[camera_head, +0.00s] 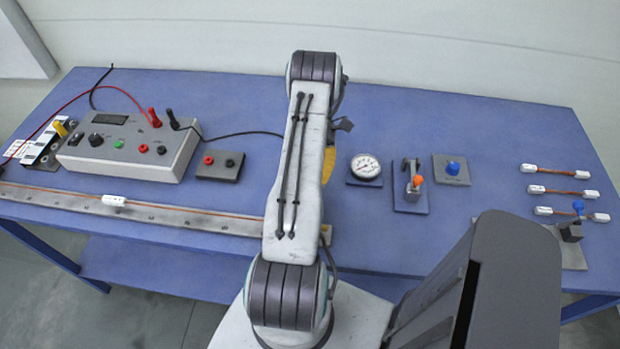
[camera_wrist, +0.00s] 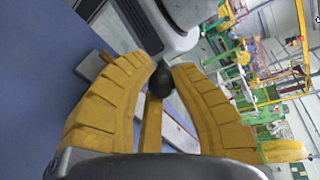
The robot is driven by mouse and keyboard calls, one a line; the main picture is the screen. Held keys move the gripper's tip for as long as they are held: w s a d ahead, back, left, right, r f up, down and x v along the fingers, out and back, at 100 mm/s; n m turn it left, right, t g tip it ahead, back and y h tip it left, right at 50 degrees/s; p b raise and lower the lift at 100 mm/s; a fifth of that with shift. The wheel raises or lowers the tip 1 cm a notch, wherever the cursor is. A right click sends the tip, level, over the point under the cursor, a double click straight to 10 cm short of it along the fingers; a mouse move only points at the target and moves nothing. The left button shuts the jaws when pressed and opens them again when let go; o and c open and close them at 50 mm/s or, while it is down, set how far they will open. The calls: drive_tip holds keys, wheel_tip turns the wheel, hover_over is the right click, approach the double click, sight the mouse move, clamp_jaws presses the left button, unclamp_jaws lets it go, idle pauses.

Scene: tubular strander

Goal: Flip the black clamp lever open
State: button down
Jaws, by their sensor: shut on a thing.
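Whether the lever is open or closed cannot be told.
On the blue table (camera_head: 390,225) are a grey meter box (camera_head: 130,142) with cables, a long rail (camera_head: 180,219), a socket block (camera_head: 218,165), a gauge (camera_head: 365,167), an orange-knobbed fixture (camera_head: 415,183), a blue-knobbed block (camera_head: 452,170) and white-ended copper pieces (camera_head: 560,172). The right-centre front is clear.

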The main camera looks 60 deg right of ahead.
drive_tip(key=shift+r, duration=0.1)
idle(0.3)
drive_tip(key=c, duration=1.5)
unclamp_jaws()
drive_tip(key=shift+c, duration=0.2)
drive_tip(key=shift+o, duration=1.4)
drive_tip(key=shift+s+d, duration=0.1)
drive_tip(key=shift+s, duration=0.2)
drive_tip(key=shift+o, duration=0.9)
drive_tip(key=shift+w, duration=0.15)
